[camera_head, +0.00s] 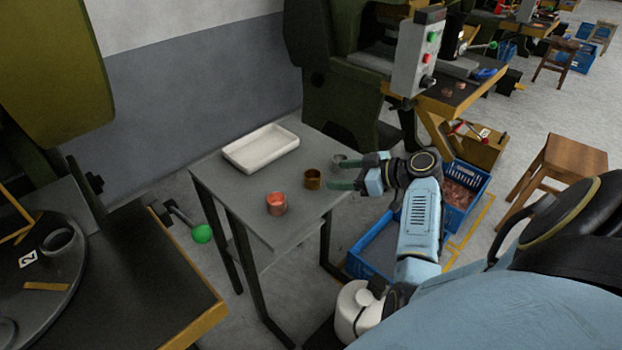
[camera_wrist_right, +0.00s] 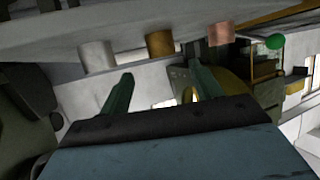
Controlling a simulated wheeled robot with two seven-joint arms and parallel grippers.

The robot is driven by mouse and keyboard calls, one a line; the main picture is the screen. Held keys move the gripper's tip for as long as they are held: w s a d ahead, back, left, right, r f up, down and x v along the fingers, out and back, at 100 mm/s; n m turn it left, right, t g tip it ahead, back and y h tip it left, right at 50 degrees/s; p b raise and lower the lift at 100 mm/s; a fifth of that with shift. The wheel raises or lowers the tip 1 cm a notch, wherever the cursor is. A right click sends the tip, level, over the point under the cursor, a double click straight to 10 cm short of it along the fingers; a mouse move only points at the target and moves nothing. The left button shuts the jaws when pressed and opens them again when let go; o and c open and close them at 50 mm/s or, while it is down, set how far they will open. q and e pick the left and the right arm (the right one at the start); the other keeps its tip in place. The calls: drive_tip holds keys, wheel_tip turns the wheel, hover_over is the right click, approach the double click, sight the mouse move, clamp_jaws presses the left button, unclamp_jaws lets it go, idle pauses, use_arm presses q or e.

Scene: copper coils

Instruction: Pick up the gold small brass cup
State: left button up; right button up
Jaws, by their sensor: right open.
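The gold small brass cup (camera_head: 312,180) stands upright on a small grey table (camera_head: 222,190), near its right edge. It also shows in the right wrist view (camera_wrist_right: 160,44), which looks upside down, beyond the gap between my fingers. My right gripper (camera_head: 343,174) is open and empty, just right of the brass cup at the table's right edge, its fingers pointing toward the cup. In the right wrist view the open fingers (camera_wrist_right: 162,78) stand clear of the cup. My left gripper is not in view.
A copper-red cup (camera_head: 276,204) stands to the left of the brass cup. A silver-grey cup (camera_head: 338,161) stands behind my right gripper's fingers, close to them. A white tray (camera_head: 260,148) lies at the table's back. Blue crates (camera_head: 462,208) sit on the floor to the right.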

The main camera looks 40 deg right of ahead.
sight(306, 175)
drive_tip(key=x, duration=0.3)
drive_tip(key=shift+w+a+f, duration=0.15)
drive_tip(key=shift+w+a, duration=0.05)
drive_tip(key=shift+w, duration=0.05)
drive_tip(key=b+x, duration=0.1)
drive_tip(key=x, duration=0.2)
drive_tip(key=shift+w+a+f+b, duration=0.15)
drive_tip(key=shift+w+a+b, duration=0.05)
drive_tip(key=shift+b, duration=0.1)
drive_tip(key=shift+w+a+f, duration=0.15)
drive_tip(key=shift+w+a, duration=0.05)
drive_tip(key=shift+w, duration=0.2)
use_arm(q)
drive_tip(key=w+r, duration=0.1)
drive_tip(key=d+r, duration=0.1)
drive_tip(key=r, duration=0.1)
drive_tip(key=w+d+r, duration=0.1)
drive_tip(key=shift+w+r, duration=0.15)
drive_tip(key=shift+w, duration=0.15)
use_arm(e)
drive_tip(key=c, duration=1)
drive_tip(key=shift+c, duration=0.2)
